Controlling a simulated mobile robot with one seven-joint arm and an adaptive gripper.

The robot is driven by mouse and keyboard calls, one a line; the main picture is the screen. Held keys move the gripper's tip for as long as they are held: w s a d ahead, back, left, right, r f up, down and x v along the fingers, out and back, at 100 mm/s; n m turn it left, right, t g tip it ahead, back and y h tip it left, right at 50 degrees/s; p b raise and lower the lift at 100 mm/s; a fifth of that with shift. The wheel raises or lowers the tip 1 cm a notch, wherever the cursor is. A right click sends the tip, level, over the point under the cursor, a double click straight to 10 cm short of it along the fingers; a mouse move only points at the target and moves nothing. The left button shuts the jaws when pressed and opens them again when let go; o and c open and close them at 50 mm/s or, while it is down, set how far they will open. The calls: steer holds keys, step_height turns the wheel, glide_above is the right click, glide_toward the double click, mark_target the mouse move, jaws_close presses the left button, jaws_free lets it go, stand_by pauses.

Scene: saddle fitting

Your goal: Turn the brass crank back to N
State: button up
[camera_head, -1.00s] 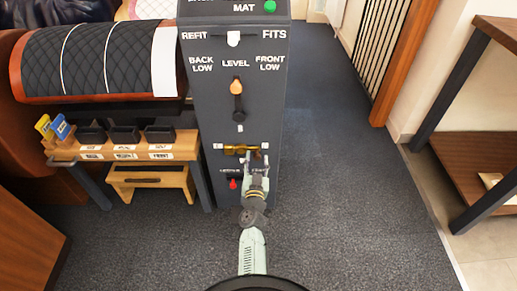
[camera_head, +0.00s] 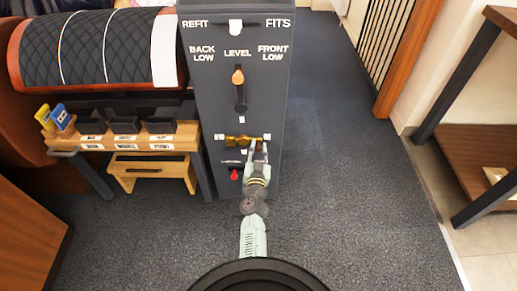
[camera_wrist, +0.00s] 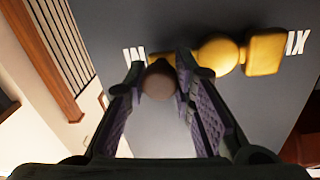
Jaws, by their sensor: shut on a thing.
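The brass crank (camera_head: 238,140) is low on the front of the dark grey post, between two small white marks. In the wrist view its brass hub (camera_wrist: 216,53) and square brass end (camera_wrist: 265,52) lie to the right. A brown round knob (camera_wrist: 158,82) sits between my fingers. My gripper (camera_head: 259,147) is at the right end of the crank in the head view, shut on this knob. White letters show beside the crank in the wrist view, partly covered on the left and upside down; I cannot read which mark is N.
Above the crank is the LEVEL lever (camera_head: 239,90) on the post (camera_head: 265,95). A red knob (camera_head: 234,175) is just below, left of my gripper. A wooden bench with dark bins (camera_head: 125,131) stands left. A shelf (camera_head: 470,160) stands right. Carpet between is clear.

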jaws_close()
steer(key=shift+r, duration=0.2)
stand_by(0.3)
